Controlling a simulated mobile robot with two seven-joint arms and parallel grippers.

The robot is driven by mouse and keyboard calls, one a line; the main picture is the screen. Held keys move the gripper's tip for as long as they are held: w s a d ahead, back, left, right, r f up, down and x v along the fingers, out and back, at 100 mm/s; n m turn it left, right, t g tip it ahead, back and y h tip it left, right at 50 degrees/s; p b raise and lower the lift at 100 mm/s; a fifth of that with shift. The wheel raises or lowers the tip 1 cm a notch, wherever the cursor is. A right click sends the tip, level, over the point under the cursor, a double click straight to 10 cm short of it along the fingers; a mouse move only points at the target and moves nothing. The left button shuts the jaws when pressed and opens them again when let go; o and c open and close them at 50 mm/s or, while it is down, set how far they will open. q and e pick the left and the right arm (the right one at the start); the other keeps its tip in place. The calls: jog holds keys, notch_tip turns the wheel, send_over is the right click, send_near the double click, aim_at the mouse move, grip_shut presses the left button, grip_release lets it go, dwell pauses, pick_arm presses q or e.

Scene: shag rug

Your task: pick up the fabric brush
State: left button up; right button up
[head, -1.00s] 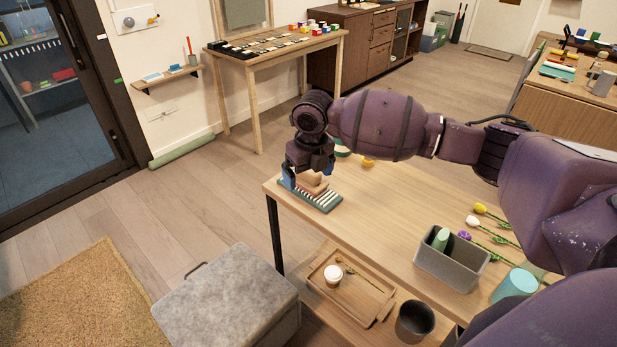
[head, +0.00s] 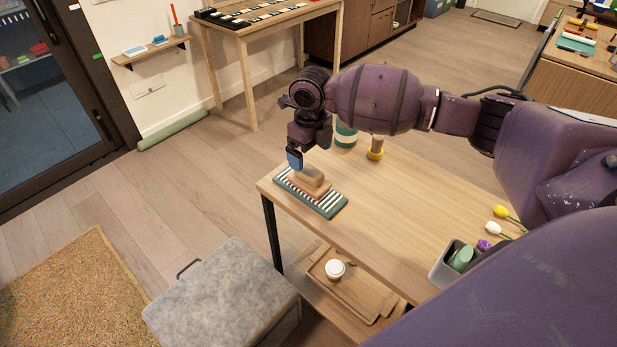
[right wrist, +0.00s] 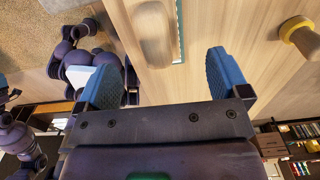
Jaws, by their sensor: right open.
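The fabric brush (head: 310,181), a rounded wooden block, lies on a green-and-white striped mat (head: 331,207) at the table's far left corner. In the right wrist view the brush (right wrist: 152,35) shows as a pale oblong block beyond the fingers, with the mat's teal edge beside it. My right gripper (head: 304,158) hangs just above and behind the brush, apart from it. Its two blue fingers (right wrist: 165,78) are spread with nothing between them. The brush's underside is hidden. My left gripper does not show in either view.
A yellow-based wooden-handled thing (head: 376,152) and a green-and-white tin (head: 346,136) stand right of the gripper. A grey bin (head: 447,268) and flowers (head: 505,213) are at the right. The table's middle is clear. A tray (head: 345,285) sits on the lower shelf.

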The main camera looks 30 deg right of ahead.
aim_at(309, 168)
notch_tip(309, 168, down, 2)
jog(key=shift+f, duration=0.55)
jog(key=f, duration=0.4)
jog(key=shift+s+a+f+b, duration=0.2)
jog(key=shift+a+f+b, duration=0.05)
jog(key=shift+f+b, duration=0.05)
jog(key=c, duration=1)
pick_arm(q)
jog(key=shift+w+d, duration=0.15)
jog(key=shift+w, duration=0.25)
pick_arm(e)
jog(key=shift+c, duration=0.2)
jog(key=shift+r, duration=0.15)
pick_arm(q)
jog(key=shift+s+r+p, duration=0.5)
jog(key=shift+p, duration=0.65)
pick_arm(e)
notch_tip(309, 168, up, 20)
